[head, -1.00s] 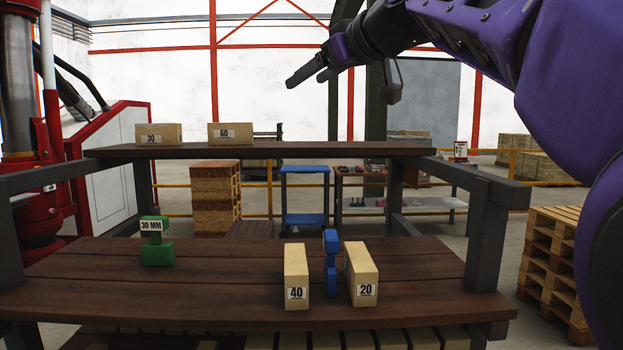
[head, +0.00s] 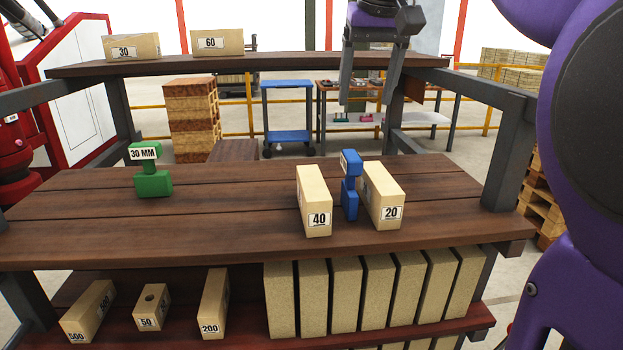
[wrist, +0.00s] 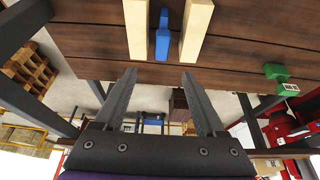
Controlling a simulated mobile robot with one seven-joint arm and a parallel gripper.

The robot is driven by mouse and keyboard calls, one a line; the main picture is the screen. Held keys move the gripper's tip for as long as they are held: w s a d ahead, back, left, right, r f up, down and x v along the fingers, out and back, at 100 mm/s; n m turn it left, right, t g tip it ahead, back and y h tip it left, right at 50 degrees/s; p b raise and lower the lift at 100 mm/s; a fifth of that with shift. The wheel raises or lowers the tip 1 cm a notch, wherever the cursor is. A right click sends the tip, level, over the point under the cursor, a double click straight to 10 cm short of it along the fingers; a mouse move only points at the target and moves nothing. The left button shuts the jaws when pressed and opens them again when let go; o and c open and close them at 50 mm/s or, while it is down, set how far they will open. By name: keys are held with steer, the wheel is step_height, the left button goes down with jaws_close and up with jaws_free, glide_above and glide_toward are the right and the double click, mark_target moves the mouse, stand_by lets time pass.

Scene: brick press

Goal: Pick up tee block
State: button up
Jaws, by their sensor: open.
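A blue block (head: 350,186) with a narrow waist stands on the middle shelf, close between two tan bricks marked 40 (head: 315,205) and 20 (head: 384,200). A green block (head: 152,172) labelled 30 MM, also narrow-waisted, stands apart to the left. I cannot tell which one is the tee block. My gripper (head: 370,95) is open and empty, fingers downward, above and behind the blue block in the head view. In the wrist view, the blue block (wrist: 163,38) lies ahead of the fingertips (wrist: 159,76), between the bricks; the green block (wrist: 277,74) is at right.
The upper shelf (head: 290,64) carries tan bricks marked 30 (head: 130,47) and 60 (head: 217,43). The lower shelf (head: 245,325) holds several more bricks. Dark posts (head: 512,150) frame the rack. The middle shelf (head: 235,200) is bare between the green block and brick 40.

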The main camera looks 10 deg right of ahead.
steer(key=b, duration=0.1)
glide_toward(352, 155)
steer(key=x, duration=0.5)
steer(key=shift+w+d, duration=0.1)
steer(key=shift+d, duration=0.05)
steer(key=shift+b+x, duration=0.5)
steer(key=shift+x, duration=2.2)
steer(key=shift+c, duration=0.3)
jaws_close()
